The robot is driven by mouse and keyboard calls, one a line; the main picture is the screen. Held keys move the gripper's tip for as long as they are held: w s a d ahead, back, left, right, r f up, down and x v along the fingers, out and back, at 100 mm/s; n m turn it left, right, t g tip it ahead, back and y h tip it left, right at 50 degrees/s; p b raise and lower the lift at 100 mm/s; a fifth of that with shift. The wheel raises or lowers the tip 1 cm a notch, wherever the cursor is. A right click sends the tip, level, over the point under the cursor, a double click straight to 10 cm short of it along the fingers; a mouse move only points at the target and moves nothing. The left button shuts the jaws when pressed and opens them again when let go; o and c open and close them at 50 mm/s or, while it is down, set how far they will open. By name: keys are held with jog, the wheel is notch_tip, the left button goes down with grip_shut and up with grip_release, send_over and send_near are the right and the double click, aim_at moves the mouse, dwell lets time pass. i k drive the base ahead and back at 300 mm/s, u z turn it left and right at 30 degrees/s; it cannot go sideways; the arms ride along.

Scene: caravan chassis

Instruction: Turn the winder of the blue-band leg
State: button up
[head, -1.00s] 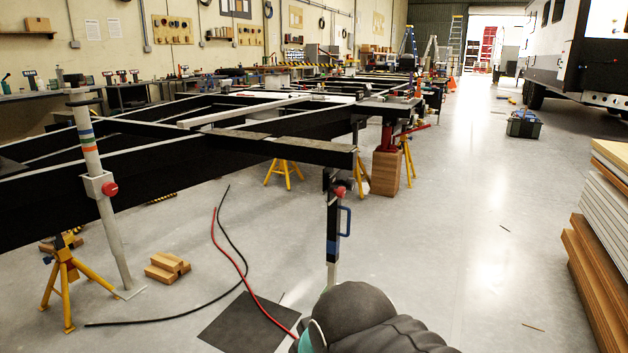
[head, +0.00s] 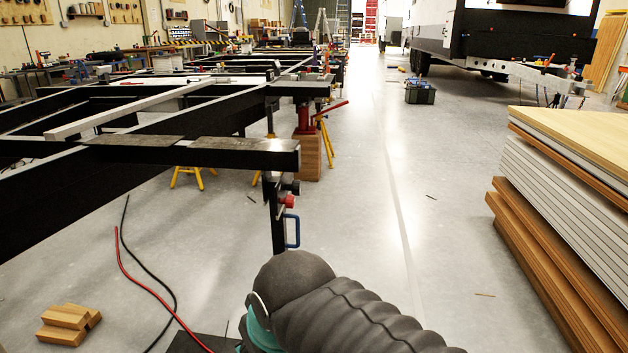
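A dark upright leg (head: 276,222) hangs below the near end of the black chassis beam (head: 240,153). A red knob (head: 287,202) sits near its top, with a dark round part (head: 291,187) just above it. A blue loop handle (head: 296,231) stands out on its right side. I see no clear blue band on the leg now; its lower end is hidden behind my arm. I cannot make out which part is the winder. My gripper is not in view; only my dark arm with a teal joint shows at the bottom.
Stacked panels (head: 560,190) stand close on the right. A red jack on a wooden block (head: 307,158) is behind the leg. Red and black hoses (head: 150,300) and wooden blocks (head: 68,324) lie at left. Floor between leg and panels is open.

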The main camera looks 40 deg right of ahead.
aim_at(296, 188)
jog(key=z, duration=0.9)
jog(key=i, duration=0.85)
jog(key=z, duration=0.95)
